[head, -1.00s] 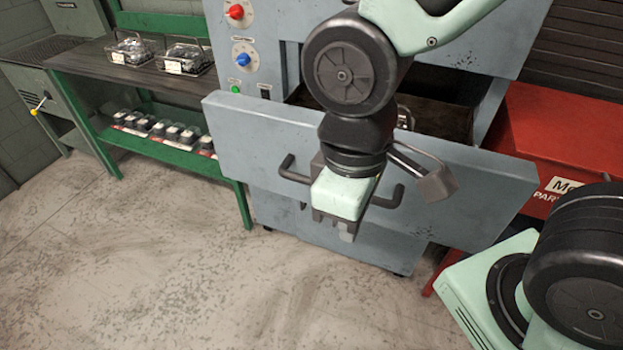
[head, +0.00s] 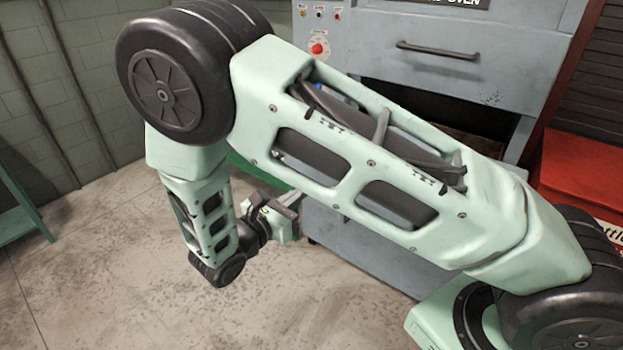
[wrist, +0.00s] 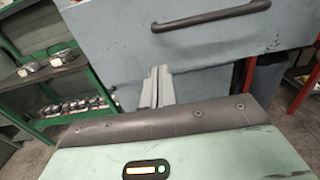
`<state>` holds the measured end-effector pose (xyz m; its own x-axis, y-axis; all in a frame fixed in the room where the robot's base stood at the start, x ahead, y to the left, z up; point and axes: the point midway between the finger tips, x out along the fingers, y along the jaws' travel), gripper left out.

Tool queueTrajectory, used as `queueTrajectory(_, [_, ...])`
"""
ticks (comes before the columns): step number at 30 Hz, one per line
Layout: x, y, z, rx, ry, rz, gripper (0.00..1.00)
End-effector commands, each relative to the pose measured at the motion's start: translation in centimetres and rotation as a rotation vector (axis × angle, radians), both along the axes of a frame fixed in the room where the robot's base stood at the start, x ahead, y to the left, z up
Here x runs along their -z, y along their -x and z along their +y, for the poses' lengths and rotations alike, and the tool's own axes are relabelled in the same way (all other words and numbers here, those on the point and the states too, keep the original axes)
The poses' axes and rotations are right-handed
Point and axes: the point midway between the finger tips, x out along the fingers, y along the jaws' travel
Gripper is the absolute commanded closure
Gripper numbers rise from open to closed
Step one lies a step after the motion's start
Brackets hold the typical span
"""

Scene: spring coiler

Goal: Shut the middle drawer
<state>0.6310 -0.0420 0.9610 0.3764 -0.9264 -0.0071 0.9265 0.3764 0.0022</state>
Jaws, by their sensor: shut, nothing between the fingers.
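My gripper (head: 294,201) is low, at the cabinet's left side in the head view. Its fingers (wrist: 156,84) are shut and empty, below and left of the handle. I cannot tell whether they touch the front.
A red cabinet (head: 580,175) stands at the right. Green shelves (wrist: 85,75) with trays stand left in the wrist view. Open concrete floor (head: 100,270) lies at the left.

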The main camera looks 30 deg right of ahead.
Motion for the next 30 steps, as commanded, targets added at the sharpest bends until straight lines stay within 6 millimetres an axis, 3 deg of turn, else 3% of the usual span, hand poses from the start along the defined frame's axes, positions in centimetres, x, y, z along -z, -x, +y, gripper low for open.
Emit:
queueTrajectory(5, [-0.2, -0.7, -1.2, -0.007, 0.013, -0.001, 1.0])
queueTrajectory(21, [-0.3, -4.5, -10.7, -0.003, 0.009, -0.001, 1.0])
queueTrajectory(30, [-0.1, -5.5, -12.8, -0.007, 0.008, -0.001, 1.0])
